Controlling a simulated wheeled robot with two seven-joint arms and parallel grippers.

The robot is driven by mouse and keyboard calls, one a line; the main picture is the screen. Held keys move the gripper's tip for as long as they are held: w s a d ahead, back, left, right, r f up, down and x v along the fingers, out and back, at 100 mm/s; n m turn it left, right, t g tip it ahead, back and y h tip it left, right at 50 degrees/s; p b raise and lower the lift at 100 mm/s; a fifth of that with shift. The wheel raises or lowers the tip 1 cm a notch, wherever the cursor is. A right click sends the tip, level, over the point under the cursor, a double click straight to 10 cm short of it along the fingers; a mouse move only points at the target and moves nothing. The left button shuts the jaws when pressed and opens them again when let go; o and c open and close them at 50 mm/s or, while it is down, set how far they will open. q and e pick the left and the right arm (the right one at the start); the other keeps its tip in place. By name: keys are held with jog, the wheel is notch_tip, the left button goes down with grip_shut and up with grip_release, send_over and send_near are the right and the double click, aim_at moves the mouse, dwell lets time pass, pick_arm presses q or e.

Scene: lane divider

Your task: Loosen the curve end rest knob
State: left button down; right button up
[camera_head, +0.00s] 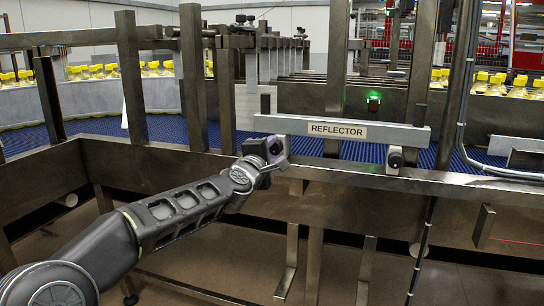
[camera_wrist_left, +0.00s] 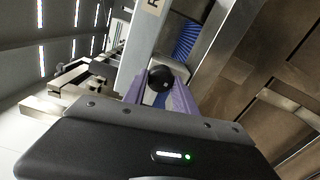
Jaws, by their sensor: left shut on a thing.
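A grey reflector bar (camera_head: 340,130) with a "REFLECTOR" label runs along the conveyor's front rail. My left gripper (camera_head: 277,152) is at the bar's left end, in front of the rail. In the left wrist view, a round black knob (camera_wrist_left: 160,77) sits between the purple-grey fingers of this gripper (camera_wrist_left: 160,92), which are shut on it. In the head view, that knob is mostly hidden by the gripper. A second black knob (camera_head: 395,158) is under the bar's right end, clear of the gripper. My right gripper is not in view.
A metal rail (camera_head: 450,183) runs along the front of the blue conveyor belt (camera_head: 360,151). Metal posts (camera_head: 133,75) stand around the left end. Yellow-capped bottles (camera_head: 100,71) stand at the back. A green light (camera_head: 374,97) glows behind the bar.

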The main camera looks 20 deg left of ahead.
pick_arm(q)
jog(key=shift+r+n, duration=0.1)
jog(key=shift+n, duration=0.3)
jog(key=shift+a, duration=0.1)
jog(key=c, duration=1)
grip_release()
jog(key=s+b, duration=0.3)
jog(key=s, duration=0.4)
jog(key=shift+s+a, duration=0.2)
jog(key=shift+s, duration=0.15)
